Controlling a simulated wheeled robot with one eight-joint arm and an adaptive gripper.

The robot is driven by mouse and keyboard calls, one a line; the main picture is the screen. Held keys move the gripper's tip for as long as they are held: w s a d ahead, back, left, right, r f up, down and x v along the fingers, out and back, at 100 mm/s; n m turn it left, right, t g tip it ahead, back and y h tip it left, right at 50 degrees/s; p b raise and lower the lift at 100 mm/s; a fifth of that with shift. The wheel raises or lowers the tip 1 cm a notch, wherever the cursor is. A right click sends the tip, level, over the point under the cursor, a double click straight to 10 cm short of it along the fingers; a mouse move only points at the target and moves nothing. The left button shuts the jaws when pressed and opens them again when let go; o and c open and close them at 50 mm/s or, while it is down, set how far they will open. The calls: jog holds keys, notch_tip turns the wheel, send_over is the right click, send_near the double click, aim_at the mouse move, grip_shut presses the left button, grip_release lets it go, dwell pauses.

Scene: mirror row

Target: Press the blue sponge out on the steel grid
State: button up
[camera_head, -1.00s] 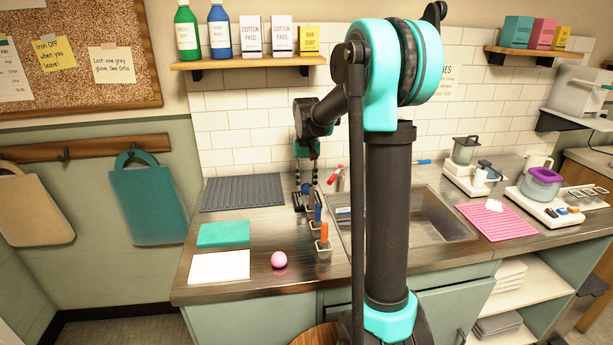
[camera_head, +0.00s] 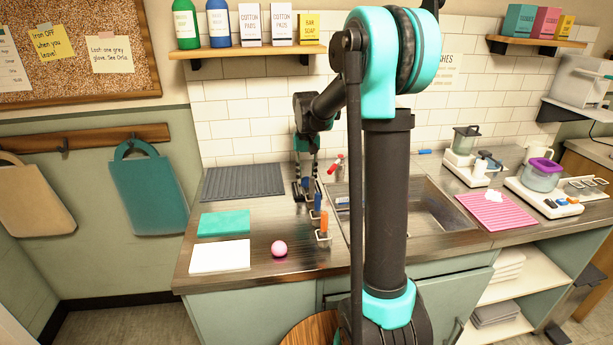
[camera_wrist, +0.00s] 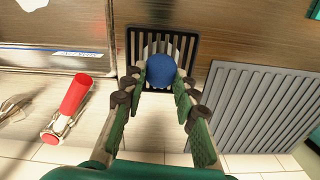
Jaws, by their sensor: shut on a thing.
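The blue sponge (camera_wrist: 161,70) shows as a rounded blue shape between the fingertips of my gripper (camera_wrist: 159,80) in the wrist view. My gripper is shut on it. The dark slotted steel grid (camera_wrist: 195,48) lies directly behind the sponge in that view, with a pale patch around the sponge. Whether the sponge touches the grid is not clear. In the head view, my gripper (camera_head: 304,188) points down at the back of the counter, left of the sink; the sponge is small and hard to make out there.
A grey ribbed mat (camera_head: 243,182) lies left of the grid. The sink (camera_head: 425,210) is to the right, with a red-handled item (camera_wrist: 73,95) nearby. Small holders with blue and orange items (camera_head: 323,222) stand in front.

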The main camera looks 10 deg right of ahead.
aim_at(306, 178)
jog(key=shift+f, duration=0.6)
dwell(1.3)
jog(key=shift+r, duration=3.55)
jog(key=shift+r, duration=0.1)
